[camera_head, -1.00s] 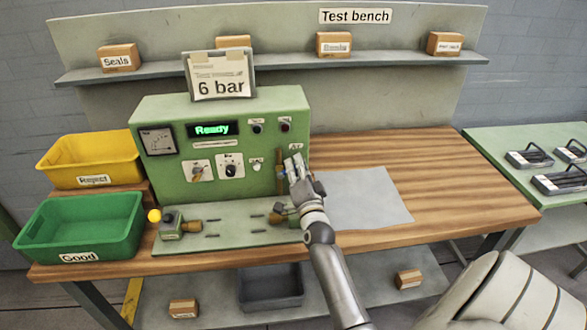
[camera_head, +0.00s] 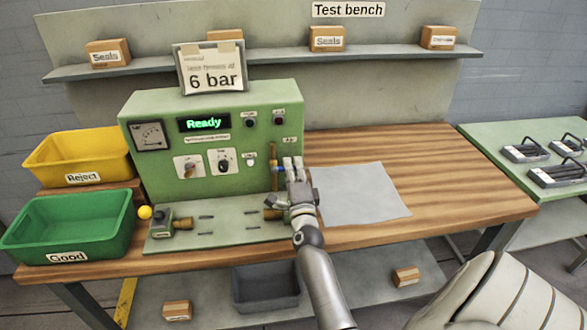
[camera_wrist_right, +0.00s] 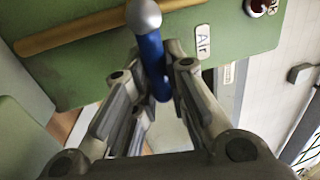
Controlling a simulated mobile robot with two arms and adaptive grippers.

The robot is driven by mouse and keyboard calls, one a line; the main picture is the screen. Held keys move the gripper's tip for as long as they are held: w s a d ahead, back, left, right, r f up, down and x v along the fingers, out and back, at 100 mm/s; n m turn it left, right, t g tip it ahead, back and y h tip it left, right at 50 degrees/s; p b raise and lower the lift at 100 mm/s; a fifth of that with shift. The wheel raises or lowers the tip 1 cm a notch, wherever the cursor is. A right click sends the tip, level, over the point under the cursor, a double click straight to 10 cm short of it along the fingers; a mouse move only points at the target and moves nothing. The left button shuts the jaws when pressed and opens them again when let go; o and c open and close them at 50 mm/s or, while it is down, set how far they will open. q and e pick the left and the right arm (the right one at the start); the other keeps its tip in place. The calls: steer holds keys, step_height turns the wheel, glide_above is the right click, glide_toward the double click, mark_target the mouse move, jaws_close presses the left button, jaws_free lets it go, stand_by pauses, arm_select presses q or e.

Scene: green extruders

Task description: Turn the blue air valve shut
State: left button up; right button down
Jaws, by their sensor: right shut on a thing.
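The blue air valve handle (camera_wrist_right: 152,62) shows in the right wrist view, with a round silver piece at one end over a brass pipe (camera_wrist_right: 95,28). The handle lies across the line of the pipe in that view. My right gripper (camera_wrist_right: 160,85) is shut on the handle, one finger on each side. In the head view, my right gripper (camera_head: 292,165) is at the right edge of the green test panel (camera_head: 240,105), just right of the upright brass pipe (camera_head: 274,158). The handle is mostly hidden there. My left gripper is not in view.
The panel display (camera_head: 204,124) reads "Ready". A yellow Reject bin (camera_head: 82,177) and a green Good bin (camera_head: 68,256) stand at the left. A grey sheet (camera_head: 360,195) lies right of my gripper. The wooden bench (camera_head: 440,170) is clear beyond it.

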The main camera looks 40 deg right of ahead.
steer(key=shift+r, duration=0.2)
steer(key=c, duration=1.7)
jaws_free()
steer(key=shift+w, duration=0.1)
steer(key=shift+o, duration=1.3)
steer(key=shift+f, duration=0.15)
steer(key=v, duration=1.2)
